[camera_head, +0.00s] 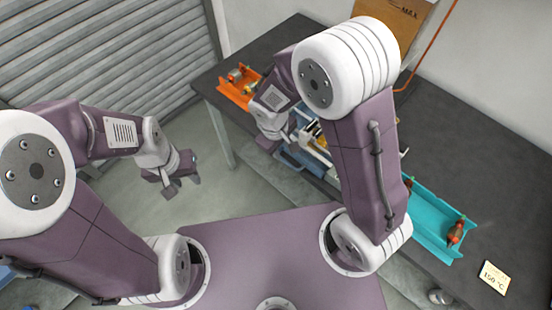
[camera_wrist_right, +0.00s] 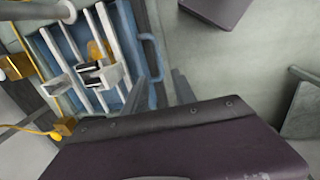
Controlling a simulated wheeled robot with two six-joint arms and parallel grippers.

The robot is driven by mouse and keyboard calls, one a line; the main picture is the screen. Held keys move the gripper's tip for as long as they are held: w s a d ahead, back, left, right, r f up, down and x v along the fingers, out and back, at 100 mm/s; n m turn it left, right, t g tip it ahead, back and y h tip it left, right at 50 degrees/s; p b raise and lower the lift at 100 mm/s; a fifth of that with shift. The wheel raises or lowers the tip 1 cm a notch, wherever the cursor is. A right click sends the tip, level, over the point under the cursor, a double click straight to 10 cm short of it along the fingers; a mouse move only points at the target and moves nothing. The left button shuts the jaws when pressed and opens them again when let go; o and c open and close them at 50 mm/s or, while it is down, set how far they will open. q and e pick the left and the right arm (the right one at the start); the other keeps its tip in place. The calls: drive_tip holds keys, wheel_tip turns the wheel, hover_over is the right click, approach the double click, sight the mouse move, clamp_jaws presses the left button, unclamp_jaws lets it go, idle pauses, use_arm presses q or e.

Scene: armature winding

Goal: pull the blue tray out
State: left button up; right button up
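The blue tray (camera_head: 287,159) sits at the front edge of the dark table, partly hidden by my right arm. In the right wrist view, the tray (camera_wrist_right: 131,28) holds white bars and small parts, and its blue handle (camera_wrist_right: 155,55) projects from its side. My right gripper (camera_wrist_right: 168,89) has its two fingers apart beside the handle; I cannot tell whether the handle lies between them. In the head view my right gripper (camera_head: 271,145) is at the tray's left end, partly hidden. My left gripper (camera_head: 182,188) is open and empty over the floor, away from the table.
An orange tray (camera_head: 236,94) with small parts stands at the table's far left. A teal tray (camera_head: 425,213) with a red-brown part (camera_head: 456,231) lies on the right, near a card (camera_head: 494,277) reading 150 °C. The dark table (camera_head: 460,150) is clear behind the teal tray.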

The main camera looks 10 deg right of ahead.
sight(285, 161)
drive_tip(key=f, duration=0.3)
drive_tip(key=d+f+b, duration=0.1)
drive_tip(key=f, duration=0.2)
drive_tip(key=w+f, duration=0.1)
drive_tip(key=f, duration=0.2)
drive_tip(key=shift+d+b, duration=0.2)
drive_tip(key=shift+b, duration=0.2)
clamp_jaws()
idle(0.9)
